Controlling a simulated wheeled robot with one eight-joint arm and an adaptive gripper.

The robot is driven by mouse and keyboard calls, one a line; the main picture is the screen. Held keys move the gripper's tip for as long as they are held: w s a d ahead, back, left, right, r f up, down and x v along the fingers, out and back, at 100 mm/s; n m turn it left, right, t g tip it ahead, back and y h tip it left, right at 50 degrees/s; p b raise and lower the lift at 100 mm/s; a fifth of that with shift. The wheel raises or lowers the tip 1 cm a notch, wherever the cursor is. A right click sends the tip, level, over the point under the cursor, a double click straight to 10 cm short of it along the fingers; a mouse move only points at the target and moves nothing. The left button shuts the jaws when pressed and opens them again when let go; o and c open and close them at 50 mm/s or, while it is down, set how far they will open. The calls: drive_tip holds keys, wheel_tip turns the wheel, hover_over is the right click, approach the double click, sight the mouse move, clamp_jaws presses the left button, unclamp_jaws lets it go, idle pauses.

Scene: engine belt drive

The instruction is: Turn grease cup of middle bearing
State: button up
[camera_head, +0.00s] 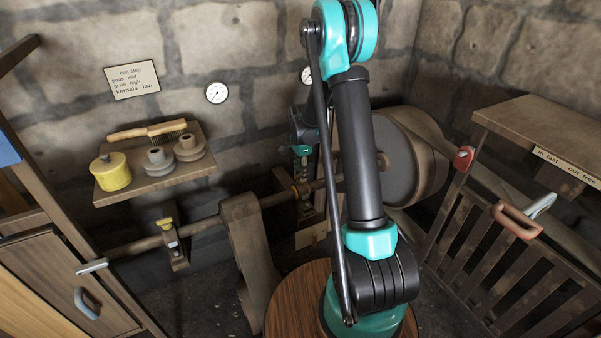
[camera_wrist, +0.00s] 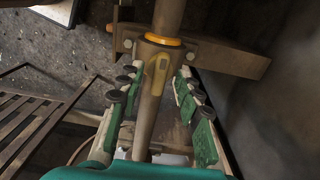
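In the wrist view, a bearing (camera_wrist: 142,50) sits around a shaft, with an orange ring (camera_wrist: 163,40) at its far side. A yellow grease cup (camera_wrist: 157,70) stands on this bearing. Gaps show on both sides; no contact with the cup is visible. In the head view, my gripper (camera_head: 301,165) points down over the shaft (camera_head: 275,199), near an orange ring (camera_head: 295,190). My arm partly hides that bearing there.
Another bearing with a yellow cup (camera_head: 165,223) is left on the shaft. A shelf (camera_head: 150,185) holds a yellow pot (camera_head: 111,172) and spools. A large wheel (camera_head: 405,165) is at right, beside a slatted fence (camera_head: 510,270).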

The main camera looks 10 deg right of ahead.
wheel_tip(320, 180, up, 12)
idle(0.6)
drive_tip(key=shift+s, duration=0.1)
